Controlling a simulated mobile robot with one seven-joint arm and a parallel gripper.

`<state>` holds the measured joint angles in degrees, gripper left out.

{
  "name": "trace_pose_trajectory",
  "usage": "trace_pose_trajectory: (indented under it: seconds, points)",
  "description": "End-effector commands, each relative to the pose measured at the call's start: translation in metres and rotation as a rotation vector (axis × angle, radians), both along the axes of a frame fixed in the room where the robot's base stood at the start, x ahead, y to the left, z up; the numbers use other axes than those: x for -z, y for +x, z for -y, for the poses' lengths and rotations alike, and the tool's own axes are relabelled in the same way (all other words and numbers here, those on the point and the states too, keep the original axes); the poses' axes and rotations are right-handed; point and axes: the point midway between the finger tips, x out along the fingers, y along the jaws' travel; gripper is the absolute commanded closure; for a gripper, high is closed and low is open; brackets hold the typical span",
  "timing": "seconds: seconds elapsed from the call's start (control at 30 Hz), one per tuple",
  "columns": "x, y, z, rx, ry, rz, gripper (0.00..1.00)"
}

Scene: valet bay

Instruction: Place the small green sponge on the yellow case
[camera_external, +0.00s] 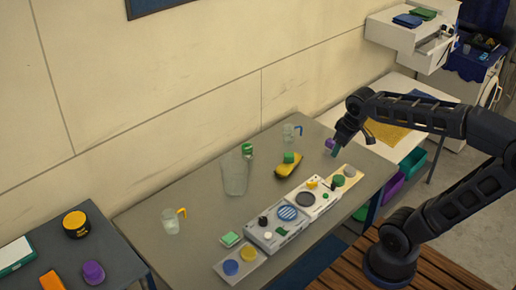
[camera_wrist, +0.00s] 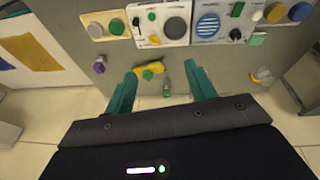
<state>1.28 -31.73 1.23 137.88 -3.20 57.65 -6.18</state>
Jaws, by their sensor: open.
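The yellow case (camera_external: 288,170) lies on the grey table, behind the row of panels. A small green block (camera_external: 289,157), seemingly the sponge, appears to rest on top of it. In the wrist view the yellow case (camera_wrist: 156,67) shows between my fingers but beyond them, with a green patch (camera_wrist: 148,74) on it. My gripper (camera_external: 352,143) is open and empty, above the right part of the table and apart from the case. Its two teal fingers show in the wrist view (camera_wrist: 160,73). Another flat green block (camera_external: 230,239) sits at the left of the panels.
A green item (camera_external: 247,149) is by the pitcher. Panels with knobs (camera_external: 280,235) line the front edge. A purple item (camera_external: 331,144) is near my gripper.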

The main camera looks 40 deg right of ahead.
Motion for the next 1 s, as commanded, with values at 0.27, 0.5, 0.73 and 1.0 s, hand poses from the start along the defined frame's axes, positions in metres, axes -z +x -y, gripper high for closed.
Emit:
trace_pose_trajectory:
  seconds: [0.27,0.5,0.73,1.0]
  points:
    - [0.012,-0.052,-0.007,0.086,0.078,0.098,0.45]
    - [0.017,-0.064,-0.009,0.109,0.101,0.121,0.45]
    - [0.017,-0.063,-0.009,0.109,0.101,0.121,0.45]
    - [0.017,-0.063,-0.009,0.108,0.1,0.121,0.45]
